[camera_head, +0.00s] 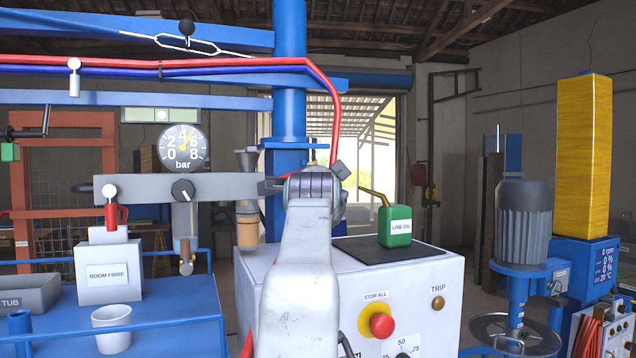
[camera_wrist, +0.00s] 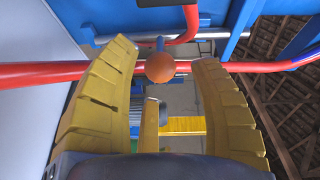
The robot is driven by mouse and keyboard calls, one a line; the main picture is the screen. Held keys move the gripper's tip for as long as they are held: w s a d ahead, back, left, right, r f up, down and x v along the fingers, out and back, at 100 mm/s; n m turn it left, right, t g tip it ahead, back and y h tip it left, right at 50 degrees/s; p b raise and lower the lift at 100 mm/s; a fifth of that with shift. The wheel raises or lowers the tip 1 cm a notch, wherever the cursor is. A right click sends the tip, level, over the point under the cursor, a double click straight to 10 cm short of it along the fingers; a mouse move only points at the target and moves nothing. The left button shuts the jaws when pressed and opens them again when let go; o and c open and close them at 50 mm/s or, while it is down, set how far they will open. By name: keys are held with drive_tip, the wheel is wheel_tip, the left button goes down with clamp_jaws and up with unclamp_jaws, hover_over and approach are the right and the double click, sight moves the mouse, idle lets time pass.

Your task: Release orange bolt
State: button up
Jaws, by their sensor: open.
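In the wrist view, a round orange knob (camera_wrist: 160,68), which looks like the orange bolt, sits on a short blue stem. It lies between the tips of my gripper's (camera_wrist: 162,58) two yellow fingers. The fingers are spread, with a visible gap on each side of the knob, so neither touches it in this view. In the head view, my pale arm rises up the middle and hides most of my gripper; I cannot pick out the orange bolt there.
Red and blue pipes (camera_head: 325,85) cross near the blue column (camera_head: 289,75). Below stands a white control box with a red stop button (camera_head: 382,325) and a green oil can (camera_head: 395,227) on top. A grey bar (camera_head: 150,187) with levers is at left, a mixer motor (camera_head: 524,222) at right.

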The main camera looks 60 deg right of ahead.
drive_tip(key=shift+p+x, duration=0.45)
drive_tip(key=shift+x, duration=0.9)
drive_tip(key=shift+c, duration=0.5)
clamp_jaws()
